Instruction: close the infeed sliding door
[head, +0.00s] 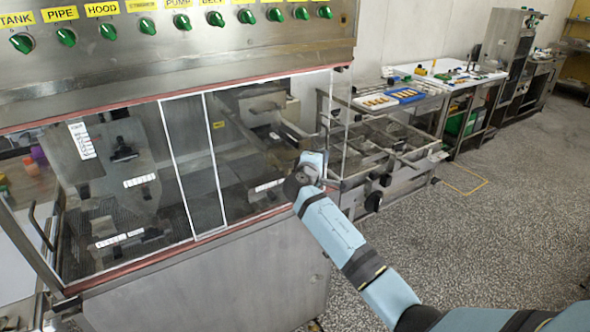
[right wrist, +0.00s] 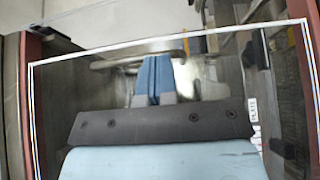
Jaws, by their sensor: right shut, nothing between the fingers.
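The machine's front has clear sliding panels with white edges. The left panel (head: 100,205) and the right panel (head: 245,150) overlap in a darker strip (head: 187,150) left of the middle. I cannot tell for certain which one is the infeed door. My right gripper (head: 297,180) is at the lower right part of the front, its fingertips hidden by my wrist in the head view. In the right wrist view its blue fingers (right wrist: 152,80) are together and empty, pointing at a metal bar (right wrist: 135,52). A white panel edge (right wrist: 170,42) frames that view; contact is unclear. My left gripper is out of view.
A control panel with green knobs (head: 182,22) runs above the front. A handle (head: 40,225) is at the far left. A mesh infeed table (head: 395,150) adjoins the machine's right end, with a table of trays (head: 404,95) beyond. The speckled floor at right is clear.

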